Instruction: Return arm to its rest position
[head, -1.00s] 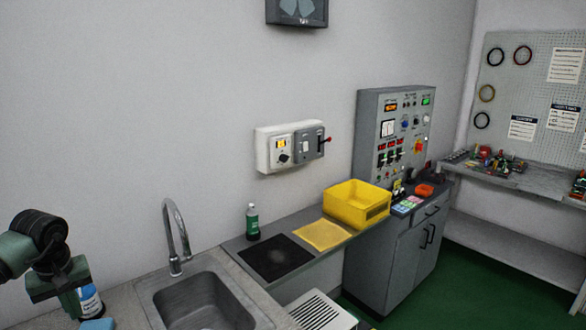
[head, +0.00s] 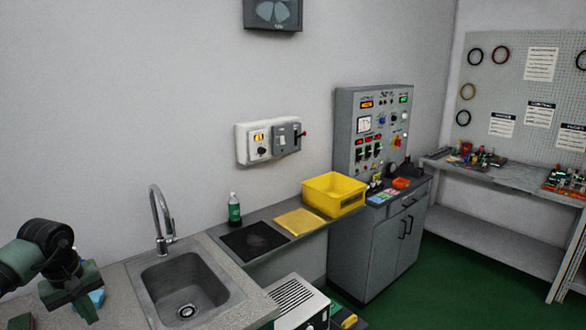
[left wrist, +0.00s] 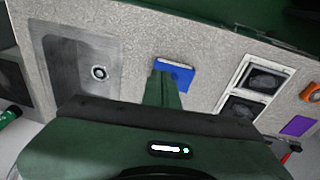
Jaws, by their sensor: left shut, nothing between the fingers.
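My left arm comes in from the left in the head view, with its dark green left gripper (head: 86,306) over the counter beside the sink. The gripper is shut and empty; its fingers also show together in the left wrist view (left wrist: 163,88). A blue sponge-like block (left wrist: 175,76) lies on the counter near the fingertips in that view. In the head view the block (head: 97,297) is partly hidden behind the gripper. My right gripper is in neither view.
A sink (head: 188,284) with a tap (head: 160,222) is right of the left gripper. Farther right are a green bottle (head: 234,210), a black mat (head: 254,240), a yellow cloth (head: 299,222), a yellow bin (head: 334,196) and a grey control panel (head: 372,122). Green floor (head: 440,262) is clear at right.

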